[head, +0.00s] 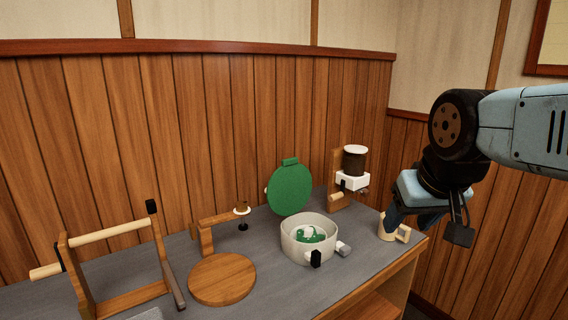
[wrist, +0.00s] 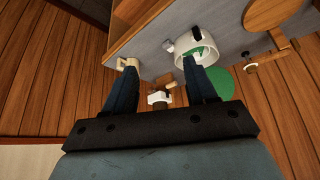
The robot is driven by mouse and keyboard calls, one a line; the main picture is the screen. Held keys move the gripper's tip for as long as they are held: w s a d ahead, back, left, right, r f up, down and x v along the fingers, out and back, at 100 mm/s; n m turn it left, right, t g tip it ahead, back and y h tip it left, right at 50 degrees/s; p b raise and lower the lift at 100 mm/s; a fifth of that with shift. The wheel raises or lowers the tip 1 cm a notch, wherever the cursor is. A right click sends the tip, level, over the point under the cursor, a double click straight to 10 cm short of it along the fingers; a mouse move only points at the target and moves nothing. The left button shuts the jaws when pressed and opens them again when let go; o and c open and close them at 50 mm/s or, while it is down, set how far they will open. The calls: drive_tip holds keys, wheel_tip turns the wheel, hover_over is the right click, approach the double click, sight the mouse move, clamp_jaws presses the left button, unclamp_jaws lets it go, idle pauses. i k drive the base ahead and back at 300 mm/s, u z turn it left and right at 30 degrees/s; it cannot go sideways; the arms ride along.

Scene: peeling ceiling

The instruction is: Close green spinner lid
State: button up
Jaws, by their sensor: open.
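The green lid (head: 290,190) stands open and upright behind the spinner's white bowl (head: 292,245). Green and white contents show inside the bowl. In the wrist view the bowl (wrist: 211,46) is at the upper middle, and the lid (wrist: 221,84) is partly hidden by the right finger. My gripper (head: 398,216) is at the right end of the counter, to the right of the spinner and apart from it. In the wrist view my gripper (wrist: 160,67) has its two fingers spread wide with nothing held between them.
A dispenser with a dark container (head: 353,162) stands behind. Left of the spinner are a round wooden board with an arm (head: 222,279) and a wooden frame (head: 130,300). A panelled wall backs the counter.

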sight(289, 188)
drive_tip(key=z, duration=1.4)
drive_tip(key=i, duration=0.1)
drive_tip(key=u, duration=3.1)
drive_tip(key=k, duration=0.8)
drive_tip(key=z, duration=0.95)
drive_tip(key=i, duration=1)
drive_tip(key=z, duration=0.05)
